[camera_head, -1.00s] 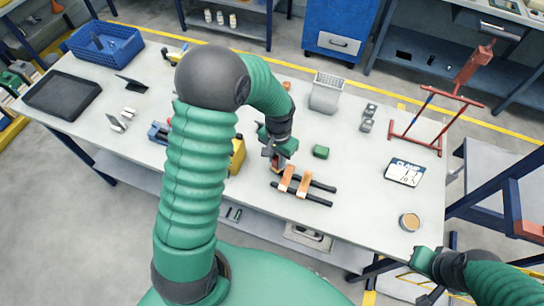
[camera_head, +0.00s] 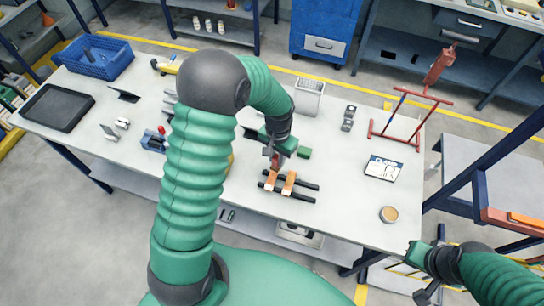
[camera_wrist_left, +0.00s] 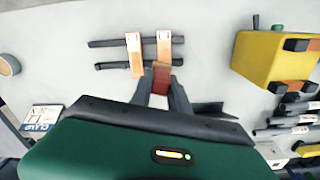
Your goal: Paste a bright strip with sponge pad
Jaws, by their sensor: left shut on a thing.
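Two copper-orange strips, the left one (camera_head: 270,180) and the right one (camera_head: 289,183), lie side by side across two black bars (camera_head: 304,199) on the table. In the left wrist view they show as strips (camera_wrist_left: 134,55) and (camera_wrist_left: 163,46). My left gripper (camera_head: 276,163) is shut on a reddish-brown block (camera_wrist_left: 162,77), possibly the sponge pad. The block is at the far end of the head view's left strip and overlaps it in the wrist view; I cannot tell whether they touch. My right gripper (camera_head: 426,275) is off the table's front right edge, its fingers unclear.
A label card (camera_head: 383,168), a round tin (camera_head: 388,214) and a red stand (camera_head: 402,122) are on the right. A yellow case (camera_wrist_left: 275,62) shows in the wrist view.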

